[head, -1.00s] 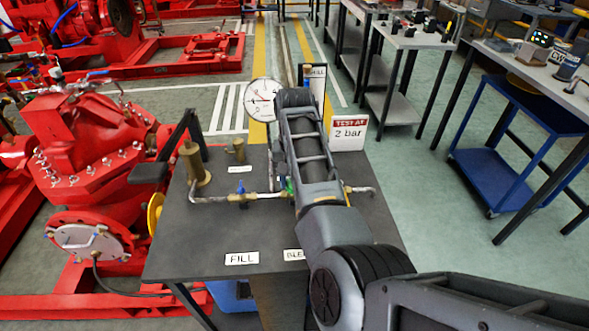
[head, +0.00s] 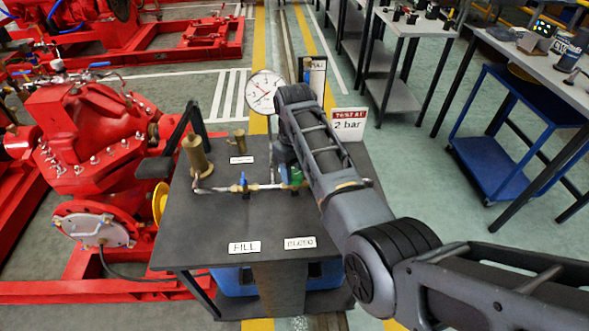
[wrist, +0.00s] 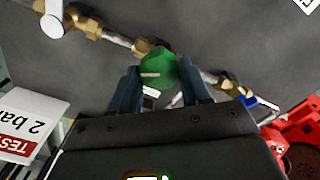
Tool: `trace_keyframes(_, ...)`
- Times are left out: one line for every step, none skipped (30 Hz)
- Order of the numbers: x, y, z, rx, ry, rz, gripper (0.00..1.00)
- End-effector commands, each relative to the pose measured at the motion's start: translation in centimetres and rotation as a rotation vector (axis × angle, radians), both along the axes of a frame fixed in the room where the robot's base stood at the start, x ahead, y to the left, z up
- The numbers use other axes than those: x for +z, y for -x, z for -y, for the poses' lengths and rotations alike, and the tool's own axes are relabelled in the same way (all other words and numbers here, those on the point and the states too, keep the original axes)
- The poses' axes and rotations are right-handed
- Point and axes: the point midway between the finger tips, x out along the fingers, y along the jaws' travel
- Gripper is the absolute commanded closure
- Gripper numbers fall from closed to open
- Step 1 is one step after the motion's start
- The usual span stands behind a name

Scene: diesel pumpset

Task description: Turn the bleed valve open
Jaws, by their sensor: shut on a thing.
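The bleed valve has a green knob (wrist: 158,68), seen in the wrist view on a metal pipe with brass fittings. My gripper (wrist: 160,75) has its two dark blue fingers on either side of this knob and is shut on it. In the head view a little of the green knob (head: 296,175) shows beside my arm, which hides part of the pipe. The BLEED label (head: 300,243) lies on the dark bench top (head: 215,220) in front of the valve.
A blue-handled valve (head: 244,182) stands left on the same pipe, behind the FILL label (head: 244,247). A brass hand pump (head: 196,157), a round gauge (head: 264,91) and a "2 bar" sign (head: 347,124) stand around.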

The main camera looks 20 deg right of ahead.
Motion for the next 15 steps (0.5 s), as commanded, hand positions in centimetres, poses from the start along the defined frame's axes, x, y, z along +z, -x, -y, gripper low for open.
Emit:
trace_keyframes(0.1,-0.08,-0.01,0.013,-0.001,0.003,0.84)
trace_keyframes(0.1,-0.08,-0.01,0.022,0.0,0.003,0.84)
trace_keyframes(0.1,-0.09,0.0,0.031,0.0,0.003,0.84)
trace_keyframes(0.11,-0.09,0.0,0.036,0.0,0.003,0.84)
trace_keyframes(0.11,-0.09,0.0,0.04,0.0,0.003,0.84)
trace_keyframes(0.12,-0.1,0.0,0.045,0.0,0.003,0.84)
trace_keyframes(0.12,-0.1,0.0,0.047,0.0,0.003,0.84)
trace_keyframes(0.12,-0.1,0.0,0.05,0.0,0.003,0.84)
trace_keyframes(0.12,-0.1,0.0,0.052,0.0,0.003,0.84)
trace_keyframes(0.13,-0.1,0.0,0.053,0.0,0.003,0.84)
trace_keyframes(0.13,-0.1,0.0,0.053,0.0,0.003,0.84)
trace_keyframes(0.14,-0.11,-0.01,0.054,0.0,0.003,0.84)
trace_keyframes(0.14,-0.11,-0.01,0.054,0.0,0.004,0.84)
trace_keyframes(0.14,-0.11,-0.01,0.054,0.0,0.004,0.84)
trace_keyframes(0.15,-0.11,-0.01,0.054,0.0,0.004,0.84)
